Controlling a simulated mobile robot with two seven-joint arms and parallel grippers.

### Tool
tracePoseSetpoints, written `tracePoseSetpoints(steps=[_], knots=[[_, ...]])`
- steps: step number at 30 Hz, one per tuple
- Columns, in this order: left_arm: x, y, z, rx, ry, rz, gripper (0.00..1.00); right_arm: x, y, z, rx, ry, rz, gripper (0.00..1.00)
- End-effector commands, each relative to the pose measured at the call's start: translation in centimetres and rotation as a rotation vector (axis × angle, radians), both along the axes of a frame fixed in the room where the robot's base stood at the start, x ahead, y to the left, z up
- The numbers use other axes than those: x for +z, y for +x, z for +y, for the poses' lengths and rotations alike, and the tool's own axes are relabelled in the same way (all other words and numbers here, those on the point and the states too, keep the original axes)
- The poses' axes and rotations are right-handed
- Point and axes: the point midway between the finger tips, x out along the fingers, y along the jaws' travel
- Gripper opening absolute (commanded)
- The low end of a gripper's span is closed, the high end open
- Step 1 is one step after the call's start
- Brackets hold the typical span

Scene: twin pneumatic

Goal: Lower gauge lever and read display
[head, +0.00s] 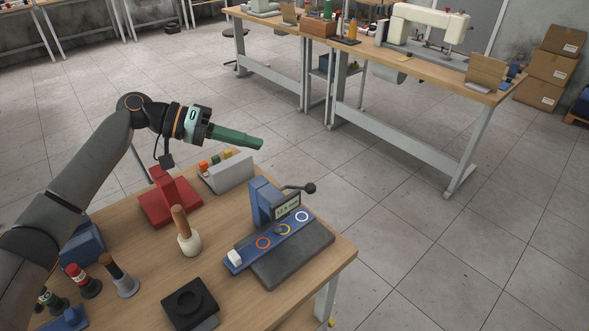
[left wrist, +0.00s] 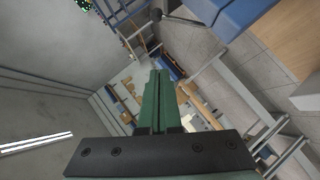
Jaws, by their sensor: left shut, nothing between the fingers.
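The blue gauge (head: 264,205) stands upright on a dark base plate (head: 292,258) on the wooden table. Its display (head: 287,208) faces the front right, with digits too small to read surely. The gauge lever (head: 298,188) sticks out to the right from the top and ends in a black ball knob (head: 310,188). A blue strip with red, yellow and white rings (head: 262,243) lies in front of the gauge. My left gripper (head: 258,143) is shut and empty, in the air behind and above the gauge, apart from the lever. Its green fingers (left wrist: 157,105) meet in the left wrist view. My right gripper is not in view.
A wooden-handled tool (head: 188,240), a red holder (head: 170,198), a grey box with coloured knobs (head: 230,172) and a black block (head: 188,302) stand left of the gauge. Several bottles and stamps stand near my left arm. The table's right edge (head: 345,262) is close to the gauge base.

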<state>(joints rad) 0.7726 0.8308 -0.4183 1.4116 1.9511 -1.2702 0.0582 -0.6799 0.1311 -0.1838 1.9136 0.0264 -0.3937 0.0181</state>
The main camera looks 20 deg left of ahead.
Motion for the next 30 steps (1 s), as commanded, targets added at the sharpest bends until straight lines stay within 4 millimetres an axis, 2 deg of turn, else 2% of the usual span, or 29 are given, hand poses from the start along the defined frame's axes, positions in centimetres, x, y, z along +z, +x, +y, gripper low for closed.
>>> tracePoseSetpoints(steps=[8, 22, 30], knots=[[-0.3, 0.3, -0.8, -0.001, -0.001, 0.001, 0.00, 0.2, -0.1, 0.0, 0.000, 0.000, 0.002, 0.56], [-3.7, 3.2, -8.9, -0.001, -0.002, 0.001, 0.00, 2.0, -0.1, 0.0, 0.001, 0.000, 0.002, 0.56], [-5.5, 0.5, -9.8, 0.001, 0.001, 0.001, 0.00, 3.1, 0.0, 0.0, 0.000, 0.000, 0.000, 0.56]])
